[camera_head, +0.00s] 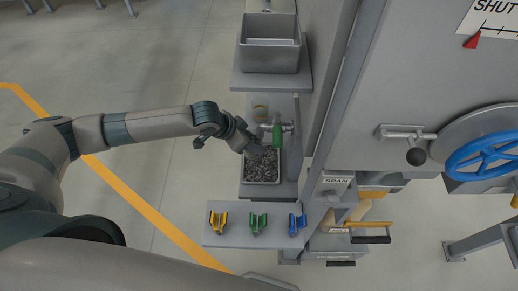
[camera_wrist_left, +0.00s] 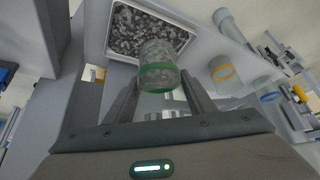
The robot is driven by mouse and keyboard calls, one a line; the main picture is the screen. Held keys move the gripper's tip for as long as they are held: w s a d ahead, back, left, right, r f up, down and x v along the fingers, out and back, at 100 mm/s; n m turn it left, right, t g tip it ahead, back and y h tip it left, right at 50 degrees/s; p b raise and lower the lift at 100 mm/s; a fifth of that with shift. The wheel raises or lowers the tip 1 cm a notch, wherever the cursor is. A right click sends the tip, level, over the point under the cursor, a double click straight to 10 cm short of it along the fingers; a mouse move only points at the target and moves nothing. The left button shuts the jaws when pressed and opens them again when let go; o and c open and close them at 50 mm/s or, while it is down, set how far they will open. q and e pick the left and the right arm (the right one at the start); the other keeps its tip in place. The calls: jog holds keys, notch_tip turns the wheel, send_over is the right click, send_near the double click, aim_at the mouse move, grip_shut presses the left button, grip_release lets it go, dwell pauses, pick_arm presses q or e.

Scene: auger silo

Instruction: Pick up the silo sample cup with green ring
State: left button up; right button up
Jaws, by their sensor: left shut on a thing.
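The sample cup with a green ring (camera_wrist_left: 158,78) sits between the fingers of my left gripper (camera_wrist_left: 160,92) in the left wrist view. The gripper is shut on it. The cup looks clear, and grey grain shows in it or through it; I cannot tell which. The tray also shows beyond the cup in the left wrist view (camera_wrist_left: 110,48). My right gripper is not in view.
A cup with a yellow ring (camera_wrist_left: 222,70) stands beside the tray. Yellow (camera_head: 218,222), green (camera_head: 258,223) and blue (camera_head: 297,224) holders stand on a near shelf (camera_head: 238,240). A grey bin (camera_head: 268,57) is behind.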

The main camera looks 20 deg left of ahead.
pick_arm(q)
jog(key=s+a+b, duration=0.2)
jog(key=a, duration=0.6)
jog(key=s+a+b, duration=0.2)
jog(key=a+b, duration=0.1)
jog(key=a, duration=0.5)
jog(key=shift+s+a, duration=0.4)
jog(key=shift+d, duration=0.1)
